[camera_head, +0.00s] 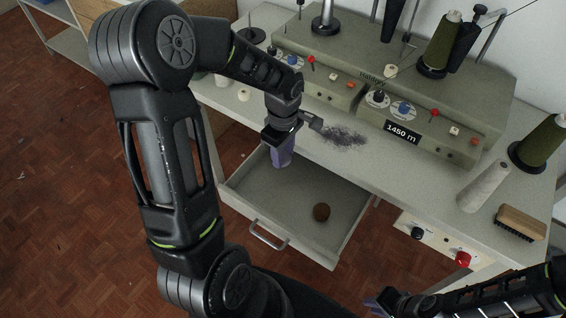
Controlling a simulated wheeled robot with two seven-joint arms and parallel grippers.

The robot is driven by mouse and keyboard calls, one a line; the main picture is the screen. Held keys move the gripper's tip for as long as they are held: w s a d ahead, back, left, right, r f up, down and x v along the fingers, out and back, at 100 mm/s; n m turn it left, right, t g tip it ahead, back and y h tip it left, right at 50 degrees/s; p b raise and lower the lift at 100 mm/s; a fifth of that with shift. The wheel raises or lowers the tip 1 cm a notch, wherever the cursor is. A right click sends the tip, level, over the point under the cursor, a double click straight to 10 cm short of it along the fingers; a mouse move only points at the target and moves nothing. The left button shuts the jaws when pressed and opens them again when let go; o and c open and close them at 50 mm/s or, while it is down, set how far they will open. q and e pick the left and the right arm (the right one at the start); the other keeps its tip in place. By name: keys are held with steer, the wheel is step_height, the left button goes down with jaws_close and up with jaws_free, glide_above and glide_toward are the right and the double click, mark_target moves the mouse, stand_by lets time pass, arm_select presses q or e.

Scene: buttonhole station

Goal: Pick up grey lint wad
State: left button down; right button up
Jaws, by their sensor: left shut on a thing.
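My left gripper (282,160) points down above the back part of the open drawer. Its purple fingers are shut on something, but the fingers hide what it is. Dark grey lint (345,138) lies spread as a loose fuzzy patch on the worktop, just right of the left gripper and apart from its fingertips. I cannot make out a separate grey wad. My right gripper (376,304) is low at the bottom edge, only partly in view, and I cannot tell whether it is open.
The open drawer (245,196) holds a brown ball (321,212). A white cone (484,186), a green thread cone (541,143) and a brush (521,222) stand at right.

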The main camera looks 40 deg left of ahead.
arm_select(q)
steer(key=shift+r, duration=0.3)
stand_by(0.5)
